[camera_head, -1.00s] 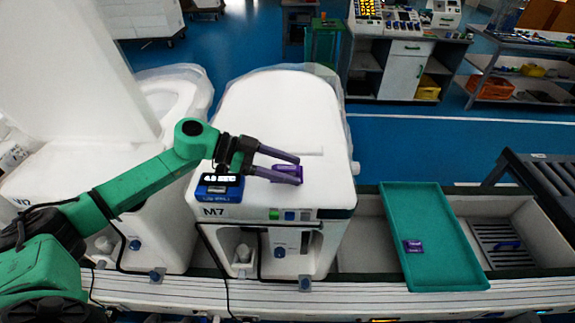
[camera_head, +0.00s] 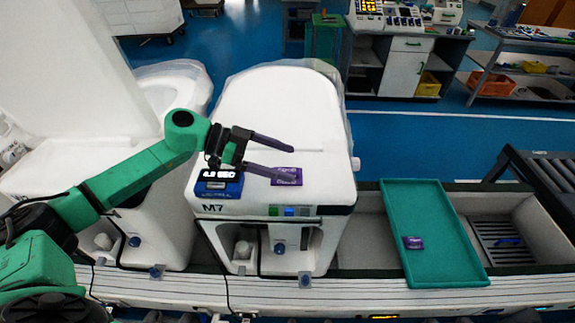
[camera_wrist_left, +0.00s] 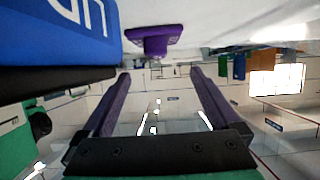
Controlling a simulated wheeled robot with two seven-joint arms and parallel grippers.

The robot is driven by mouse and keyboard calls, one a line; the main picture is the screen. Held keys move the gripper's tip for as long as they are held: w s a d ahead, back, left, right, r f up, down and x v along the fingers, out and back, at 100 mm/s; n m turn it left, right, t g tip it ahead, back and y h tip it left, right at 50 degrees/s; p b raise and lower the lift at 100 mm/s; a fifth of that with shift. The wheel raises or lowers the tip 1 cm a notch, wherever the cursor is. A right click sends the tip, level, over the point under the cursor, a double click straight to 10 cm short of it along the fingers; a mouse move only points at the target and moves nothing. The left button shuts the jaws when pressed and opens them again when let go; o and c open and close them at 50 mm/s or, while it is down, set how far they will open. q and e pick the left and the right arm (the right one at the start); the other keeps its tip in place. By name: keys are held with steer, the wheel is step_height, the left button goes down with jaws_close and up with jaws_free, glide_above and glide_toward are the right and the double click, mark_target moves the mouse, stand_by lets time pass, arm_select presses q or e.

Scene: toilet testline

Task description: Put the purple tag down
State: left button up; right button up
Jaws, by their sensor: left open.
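The purple tag (camera_head: 287,177) lies on the front part of the white toilet unit's top (camera_head: 283,110), just right of the blue labelled box on it. It also shows in the left wrist view (camera_wrist_left: 153,34), above and beyond the fingers. My left gripper (camera_head: 292,163) is open over the toilet top, its lower finger overlapping the tag's upper edge in the head view. In the wrist view the space between its fingers (camera_wrist_left: 160,75) is empty. My right gripper is not in view.
The blue box (camera_head: 218,184) with a display sits close to the gripper; its side fills the wrist view's upper left. A green tray (camera_head: 438,235) to the right holds another purple piece (camera_head: 413,242). A second white toilet stands at left.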

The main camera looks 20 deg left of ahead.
arm_select(q)
steer(key=b+v, duration=0.2)
steer(key=v, duration=0.8)
steer(key=shift+f+b, duration=0.1)
steer(key=shift+b, duration=0.25)
steer(key=shift+s+a+r, duration=0.1)
steer(key=shift+a+r, duration=0.1)
steer(key=shift+a, duration=0.05)
steer(key=shift+d, duration=0.1)
